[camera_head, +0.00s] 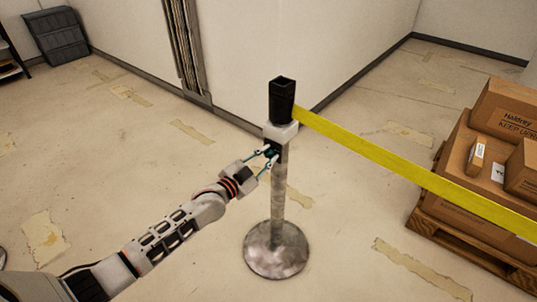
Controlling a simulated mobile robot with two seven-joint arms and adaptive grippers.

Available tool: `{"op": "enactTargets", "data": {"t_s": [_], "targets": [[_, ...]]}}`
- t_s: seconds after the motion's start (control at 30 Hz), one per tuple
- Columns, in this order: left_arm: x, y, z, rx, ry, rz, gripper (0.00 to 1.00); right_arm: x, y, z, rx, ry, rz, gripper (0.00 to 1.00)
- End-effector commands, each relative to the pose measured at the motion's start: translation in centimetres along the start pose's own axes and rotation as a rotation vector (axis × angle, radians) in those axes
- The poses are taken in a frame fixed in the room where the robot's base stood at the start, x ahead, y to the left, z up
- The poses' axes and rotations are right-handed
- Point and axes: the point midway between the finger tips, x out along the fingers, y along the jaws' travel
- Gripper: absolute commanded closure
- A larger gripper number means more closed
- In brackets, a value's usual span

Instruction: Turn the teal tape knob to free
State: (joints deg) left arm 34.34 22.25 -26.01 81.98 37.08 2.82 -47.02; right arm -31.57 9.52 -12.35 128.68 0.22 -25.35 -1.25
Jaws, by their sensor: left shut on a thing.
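A grey metal post (278,190) stands upright on a round base (277,250) in the middle of the head view. A black head (282,100) sits on top, with a pale collar (280,132) below it. The teal knob (271,153) is on the dark block under the collar, on the side toward my arm. My left gripper (268,157) comes in from the left and is shut on the teal knob, its fingers covering most of it. The knob's setting and any markings are too small to read. My right gripper is not in view.
A yellow tape (400,165) stretches from the black head to the right edge. Brown cardboard boxes (462,150) stand on a wooden pallet (465,240) at the right. White walls meet behind the post. The floor around the post base is clear.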

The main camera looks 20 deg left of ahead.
Motion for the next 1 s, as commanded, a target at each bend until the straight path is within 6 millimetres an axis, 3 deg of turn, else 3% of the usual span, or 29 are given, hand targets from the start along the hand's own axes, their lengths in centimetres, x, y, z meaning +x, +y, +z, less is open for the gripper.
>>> {"op": "enactTargets", "data": {"t_s": [1.0], "targets": [[0.0, -0.5, 0.3, -0.952, -0.001, 0.0, 1.0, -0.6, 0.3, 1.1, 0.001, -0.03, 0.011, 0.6]]}}
